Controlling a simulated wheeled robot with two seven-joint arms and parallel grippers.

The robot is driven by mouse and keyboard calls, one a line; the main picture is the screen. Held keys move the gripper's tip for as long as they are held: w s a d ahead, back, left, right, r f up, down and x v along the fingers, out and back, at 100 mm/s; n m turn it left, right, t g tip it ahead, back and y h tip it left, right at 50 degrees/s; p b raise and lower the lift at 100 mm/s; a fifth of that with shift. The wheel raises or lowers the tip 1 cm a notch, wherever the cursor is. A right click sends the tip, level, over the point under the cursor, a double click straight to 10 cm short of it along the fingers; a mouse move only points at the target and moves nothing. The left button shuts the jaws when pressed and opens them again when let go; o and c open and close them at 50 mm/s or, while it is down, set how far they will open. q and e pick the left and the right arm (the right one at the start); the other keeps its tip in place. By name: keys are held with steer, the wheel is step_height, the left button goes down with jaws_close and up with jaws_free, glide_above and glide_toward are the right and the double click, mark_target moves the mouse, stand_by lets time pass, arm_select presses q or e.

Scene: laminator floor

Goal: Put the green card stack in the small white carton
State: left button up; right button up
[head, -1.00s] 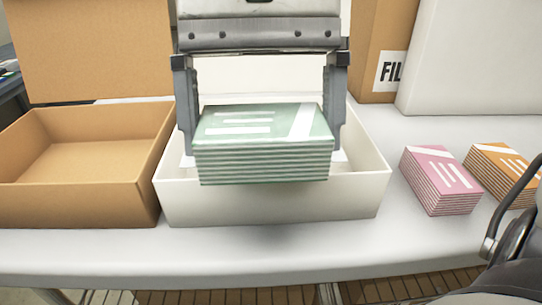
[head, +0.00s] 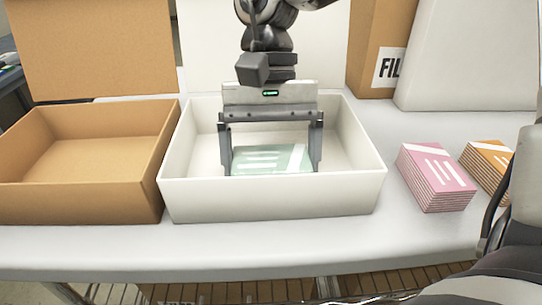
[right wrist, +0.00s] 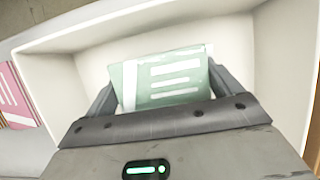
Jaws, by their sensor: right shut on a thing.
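The green card stack (head: 270,160) is between the fingers of my right gripper (head: 271,168), down inside the small white carton (head: 270,198). The carton's front wall hides the lower part of the stack, so I cannot tell whether it touches the bottom. In the right wrist view the gripper's fingers stand on both sides of the green stack (right wrist: 170,78), with the carton's white walls (right wrist: 190,32) around it. My left gripper is in neither view.
A brown open box (head: 80,203) stands close to the carton's left side. A pink card stack (head: 437,178) and an orange card stack (head: 487,160) lie on the white table to the right. A brown box marked "FIL" (head: 377,40) stands at the back.

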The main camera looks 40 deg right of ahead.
steer(key=shift+f+b, duration=0.25)
steer(key=shift+b, duration=0.1)
steer(key=o, duration=0.9)
steer(key=shift+r, duration=0.1)
steer(key=v, duration=1.2)
steer(key=shift+r+p, duration=0.25)
steer(key=shift+p, duration=0.1)
steer(key=shift+s, duration=0.1)
